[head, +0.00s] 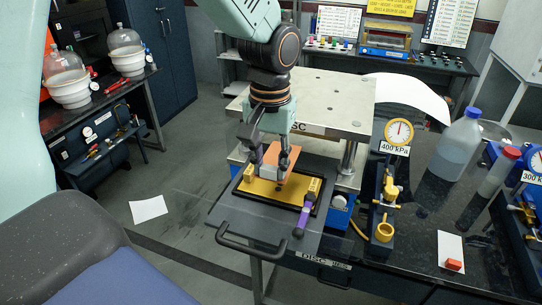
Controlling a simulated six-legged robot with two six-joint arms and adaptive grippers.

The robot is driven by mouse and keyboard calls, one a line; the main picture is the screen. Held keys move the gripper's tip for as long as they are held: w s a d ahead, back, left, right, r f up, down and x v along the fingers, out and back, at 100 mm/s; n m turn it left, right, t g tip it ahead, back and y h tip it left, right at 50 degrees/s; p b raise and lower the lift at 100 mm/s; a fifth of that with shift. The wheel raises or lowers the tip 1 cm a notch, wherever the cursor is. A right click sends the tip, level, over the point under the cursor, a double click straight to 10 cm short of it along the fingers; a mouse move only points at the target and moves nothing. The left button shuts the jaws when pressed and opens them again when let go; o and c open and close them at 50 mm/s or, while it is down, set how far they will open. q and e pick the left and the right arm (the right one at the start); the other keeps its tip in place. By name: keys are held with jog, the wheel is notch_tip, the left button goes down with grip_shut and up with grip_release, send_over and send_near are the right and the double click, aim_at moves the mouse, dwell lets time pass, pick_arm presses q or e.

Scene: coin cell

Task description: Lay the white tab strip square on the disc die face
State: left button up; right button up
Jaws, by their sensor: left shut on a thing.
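My left gripper (268,166) reaches down from the top over the disc die. It is shut on a small pale piece (270,173), which looks like the white tab strip, though the fingers hide much of it. The brass-yellow die face (262,188) lies below in a dark-framed tray, with a raised yellow block (314,188) at its right. An orange block (290,155) stands right at the fingers. Whether the pale piece touches the die face I cannot tell. My right gripper is not in view.
A purple-handled tool (304,217) lies at the tray's right front. The press's steel plate (335,103) stands close behind the gripper. A gauge stand (388,190) and bottle (457,147) are to the right. A white sheet (449,243) carries a red block (454,265).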

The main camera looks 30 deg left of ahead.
pick_arm(q)
jog(key=shift+f, duration=0.9)
jog(key=shift+s+d+f+b, duration=0.1)
jog(key=shift+s+f+b, duration=0.05)
jog(key=shift+f+b, duration=0.3)
jog(key=shift+s+d+f+b, duration=0.15)
jog(key=shift+f+b, duration=0.1)
jog(key=shift+f, duration=0.25)
jog(key=shift+w+a+f+b, duration=0.15)
jog(key=shift+f+b, duration=0.05)
jog(key=shift+f, duration=0.55)
jog(key=shift+w+a+f+b, duration=0.1)
jog(key=shift+w+f+b, duration=0.1)
jog(key=shift+f, duration=0.5)
jog(key=shift+s+d+f, duration=0.1)
jog(key=shift+d+f, duration=0.05)
jog(key=shift+f, duration=0.1)
jog(key=shift+s, duration=0.2)
jog(key=shift+w+f, duration=0.15)
jog(key=shift+w, duration=0.1)
jog(key=shift+s, duration=0.25)
jog(key=shift+w, duration=0.15)
jog(key=shift+s, duration=0.2)
